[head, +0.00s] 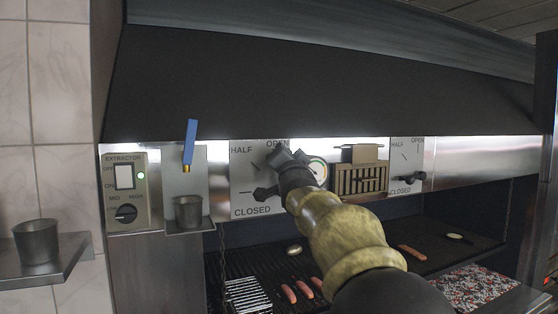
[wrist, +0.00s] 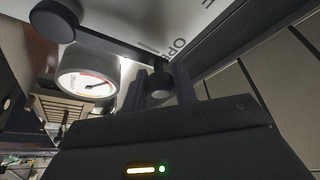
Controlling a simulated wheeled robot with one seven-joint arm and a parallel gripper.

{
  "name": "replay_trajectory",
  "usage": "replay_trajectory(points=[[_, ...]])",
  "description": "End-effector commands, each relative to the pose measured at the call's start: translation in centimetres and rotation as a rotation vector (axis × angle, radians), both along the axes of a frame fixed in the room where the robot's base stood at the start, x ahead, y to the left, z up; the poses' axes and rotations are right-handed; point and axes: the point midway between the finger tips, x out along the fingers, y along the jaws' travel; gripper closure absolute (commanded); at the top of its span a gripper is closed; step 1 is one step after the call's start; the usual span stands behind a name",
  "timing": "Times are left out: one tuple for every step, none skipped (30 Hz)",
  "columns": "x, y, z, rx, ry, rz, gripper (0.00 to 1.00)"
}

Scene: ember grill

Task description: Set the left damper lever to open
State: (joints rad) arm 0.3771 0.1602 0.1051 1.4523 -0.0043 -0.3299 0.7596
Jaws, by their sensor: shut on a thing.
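The left damper panel (head: 241,174) is a light plate marked HALF, OPEN and CLOSED. The dark pivot of the left damper lever (head: 265,193) shows in the head view; my gripper hides the lever's outer end there. In the wrist view the lever's dark arm (wrist: 112,50) runs from a round hub to a small knob (wrist: 160,85), beside the OPEN lettering and close to a tick mark. My gripper (head: 287,157) is at the upper right of the panel. Its fingers (wrist: 160,88) are shut on the knob, one on each side.
A round gauge (head: 318,170) and a slatted box (head: 361,178) sit just right of my gripper. The right damper lever (head: 406,180) is farther right. The black hood (head: 300,90) overhangs the panel; the grill (head: 262,268) holds sausages below.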

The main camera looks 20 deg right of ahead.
Motion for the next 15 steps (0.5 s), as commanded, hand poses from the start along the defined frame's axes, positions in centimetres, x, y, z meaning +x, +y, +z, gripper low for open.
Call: replay_trajectory(points=[[-0.01,-0.30,-0.06,0.019,0.000,-0.001,1.00],[-0.01,-0.41,-0.05,0.029,0.000,-0.002,1.00],[-0.01,-0.54,-0.07,0.041,0.001,-0.003,1.00],[-0.01,-0.62,-0.08,0.048,0.001,-0.003,1.00],[-0.02,-0.68,-0.08,0.053,0.002,-0.002,1.00],[-0.02,-0.75,-0.07,0.059,0.000,-0.002,1.00],[-0.02,-0.80,-0.06,0.063,0.001,-0.003,1.00],[-0.02,-0.83,-0.06,0.066,0.001,-0.003,1.00],[-0.02,-0.86,-0.05,0.068,0.001,-0.003,1.00],[-0.03,-0.88,-0.04,0.070,0.000,-0.002,1.00],[-0.02,-0.88,-0.04,0.070,0.000,-0.002,1.00],[-0.02,-0.88,-0.03,0.071,0.000,-0.002,1.00],[-0.02,-0.87,-0.03,0.071,0.000,-0.002,1.00],[-0.02,-0.88,-0.03,0.071,0.000,-0.002,1.00],[-0.03,-0.88,-0.02,0.070,0.000,-0.003,1.00]])
